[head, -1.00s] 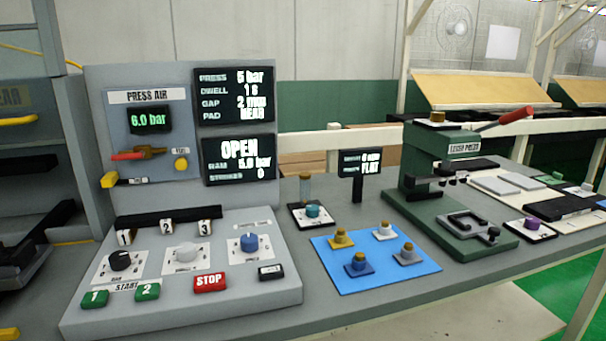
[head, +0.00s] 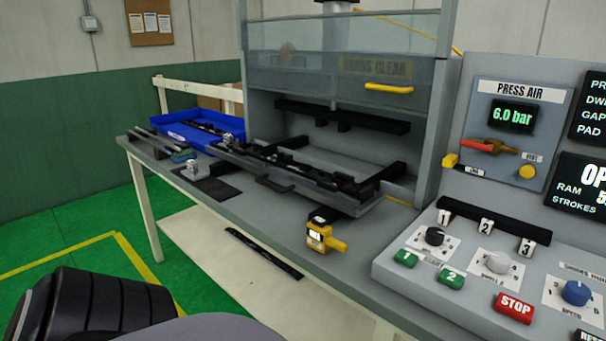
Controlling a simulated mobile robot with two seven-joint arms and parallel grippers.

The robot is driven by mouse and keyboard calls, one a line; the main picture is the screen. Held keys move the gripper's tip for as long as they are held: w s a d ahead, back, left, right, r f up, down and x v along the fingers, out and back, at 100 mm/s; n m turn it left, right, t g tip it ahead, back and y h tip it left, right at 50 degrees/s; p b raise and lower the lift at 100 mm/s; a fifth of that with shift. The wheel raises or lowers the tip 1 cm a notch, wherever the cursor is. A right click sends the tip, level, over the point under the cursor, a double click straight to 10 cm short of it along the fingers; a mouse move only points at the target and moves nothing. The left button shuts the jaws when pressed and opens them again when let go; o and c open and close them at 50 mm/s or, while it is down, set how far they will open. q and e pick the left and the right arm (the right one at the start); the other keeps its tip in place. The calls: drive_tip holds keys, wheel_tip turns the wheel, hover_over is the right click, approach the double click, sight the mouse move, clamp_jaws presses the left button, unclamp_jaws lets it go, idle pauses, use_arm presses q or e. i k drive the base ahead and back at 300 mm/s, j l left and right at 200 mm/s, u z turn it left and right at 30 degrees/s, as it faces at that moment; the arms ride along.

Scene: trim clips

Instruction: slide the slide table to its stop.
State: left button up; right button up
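The slide table (head: 322,201) is a long grey tray with a black fixture on it, in the middle of the head view. A dark handle (head: 273,185) sticks out from its front edge. The tray lies at the open front of the press (head: 424,150) and juts out over the bench toward me. The press has a clear guard (head: 300,75) with a yellow handle (head: 388,88), and the guard is raised above the opening. The stop of the slide cannot be made out. Neither of my grippers is in view; only parts of my own body show at the lower left.
A blue bin (head: 172,137) with dark parts stands left of the slide table. A yellow handheld device (head: 322,236) sits at the bench's front edge. The control console (head: 400,262) with buttons and dials is on the right. The floor at left is clear.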

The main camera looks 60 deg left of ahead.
sight(326, 192)
drive_tip(key=j+u, duration=0.1)
drive_tip(key=u, duration=1.9)
